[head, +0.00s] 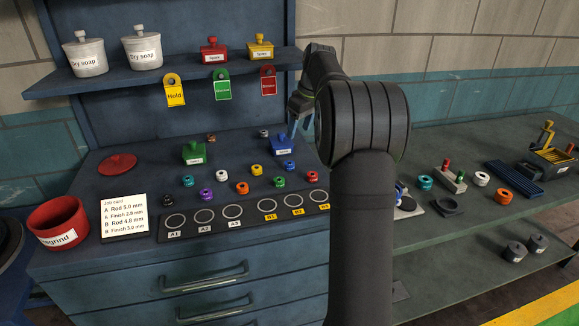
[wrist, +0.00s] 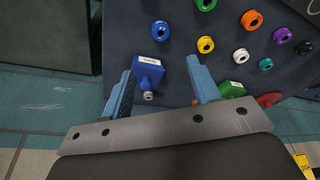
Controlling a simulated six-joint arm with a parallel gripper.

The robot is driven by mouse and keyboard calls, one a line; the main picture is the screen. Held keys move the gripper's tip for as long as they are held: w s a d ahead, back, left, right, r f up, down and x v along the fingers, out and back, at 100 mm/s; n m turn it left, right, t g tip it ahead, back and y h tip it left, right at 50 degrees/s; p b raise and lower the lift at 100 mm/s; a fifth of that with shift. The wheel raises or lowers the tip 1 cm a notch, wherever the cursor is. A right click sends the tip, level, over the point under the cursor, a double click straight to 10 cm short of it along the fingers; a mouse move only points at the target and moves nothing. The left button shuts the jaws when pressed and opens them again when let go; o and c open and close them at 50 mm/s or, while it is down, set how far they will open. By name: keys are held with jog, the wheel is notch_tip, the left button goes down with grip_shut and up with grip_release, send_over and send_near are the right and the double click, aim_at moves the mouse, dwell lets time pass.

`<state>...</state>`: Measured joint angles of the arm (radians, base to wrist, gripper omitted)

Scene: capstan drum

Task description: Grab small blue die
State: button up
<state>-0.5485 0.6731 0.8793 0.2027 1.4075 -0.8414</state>
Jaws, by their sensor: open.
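A small blue ring-shaped die (head: 289,166) lies on the blue bench top in front of the blue lidded box (head: 281,146). In the wrist view this blue die (wrist: 160,30) lies beyond the blue box (wrist: 148,66). A paler, teal-blue ring (head: 187,181) lies further left, and also shows in the wrist view (wrist: 265,64). My gripper (head: 298,125) hangs above the back right of the bench. In the wrist view its jaws (wrist: 160,66) are wide apart and empty, with the blue box showing between them, lower down. No die is touched.
Other rings lie close by, including yellow (head: 257,170), green (head: 279,182) and orange (head: 242,188). A green box (head: 194,153) stands left. The slotted strip (head: 204,228) runs along the front edge. A shelf (head: 160,75) with pots is above.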

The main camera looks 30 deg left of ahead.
send_over(290, 163)
jog(key=d, duration=0.1)
jog(key=f, duration=0.8)
jog(key=shift+d, duration=0.2)
jog(key=shift+x, duration=2.7)
jog(key=shift+s+d, duration=0.15)
jog(key=c, duration=1.2)
jog(key=shift+o, duration=0.2)
jog(key=shift+r, duration=0.1)
